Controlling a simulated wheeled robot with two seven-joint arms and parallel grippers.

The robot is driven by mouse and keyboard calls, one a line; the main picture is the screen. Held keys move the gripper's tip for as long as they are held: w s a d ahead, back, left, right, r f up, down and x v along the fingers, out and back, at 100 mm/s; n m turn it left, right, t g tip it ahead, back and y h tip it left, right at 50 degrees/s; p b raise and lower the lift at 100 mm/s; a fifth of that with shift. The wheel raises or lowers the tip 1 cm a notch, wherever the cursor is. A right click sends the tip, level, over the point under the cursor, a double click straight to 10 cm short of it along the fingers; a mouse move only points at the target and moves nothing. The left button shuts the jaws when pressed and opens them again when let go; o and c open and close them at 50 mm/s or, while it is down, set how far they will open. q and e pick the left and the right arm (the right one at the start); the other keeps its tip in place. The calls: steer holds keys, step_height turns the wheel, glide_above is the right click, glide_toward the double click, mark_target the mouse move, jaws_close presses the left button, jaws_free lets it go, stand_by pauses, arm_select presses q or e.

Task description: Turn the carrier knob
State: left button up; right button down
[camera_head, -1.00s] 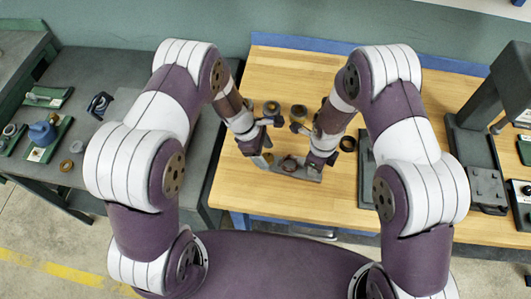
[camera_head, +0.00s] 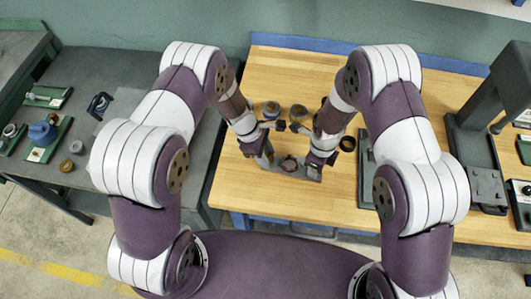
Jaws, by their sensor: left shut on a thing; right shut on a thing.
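A grey carrier (camera_head: 278,168) lies on the wooden bench between my two grippers, with a dark round ring-like part (camera_head: 290,163) at its middle. My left gripper (camera_head: 265,160) is at the carrier's left end, shut on a small part there that its fingers mostly hide; this may be the knob, but I cannot tell for sure. My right gripper (camera_head: 314,172) is shut on the carrier's right end. The contacts are small and partly covered by the wrists.
Two round brown-and-grey parts (camera_head: 298,112) (camera_head: 271,109) stand behind the carrier. A dark ring (camera_head: 348,143) lies to the right. A dark press-like machine (camera_head: 465,140) stands at the right. The grey side bench (camera_head: 95,65) at left holds several small parts. The bench's back is clear.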

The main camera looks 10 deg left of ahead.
mark_target(267, 155)
arm_select(q)
steer(key=m+g, duration=0.1)
steer(key=m, duration=0.2)
steer(key=m+g, duration=0.1)
steer(key=m, duration=0.2)
steer(key=shift+w+d+y, duration=0.1)
steer(key=shift+w+y, duration=0.1)
steer(key=shift+y, duration=0.2)
steer(key=m+y, duration=0.1)
steer(key=m, duration=0.1)
steer(key=m+g, duration=0.1)
steer(key=m, duration=0.2)
steer(key=shift+d+m+g+y, duration=0.1)
steer(key=shift+m+g+y, duration=0.2)
steer(key=shift+y, duration=0.1)
steer(key=shift+w, duration=0.1)
steer(key=o, duration=1.1)
steer(key=shift+r, duration=0.1)
step_height(267, 155, up, 10)
steer(key=shift+f, duration=0.1)
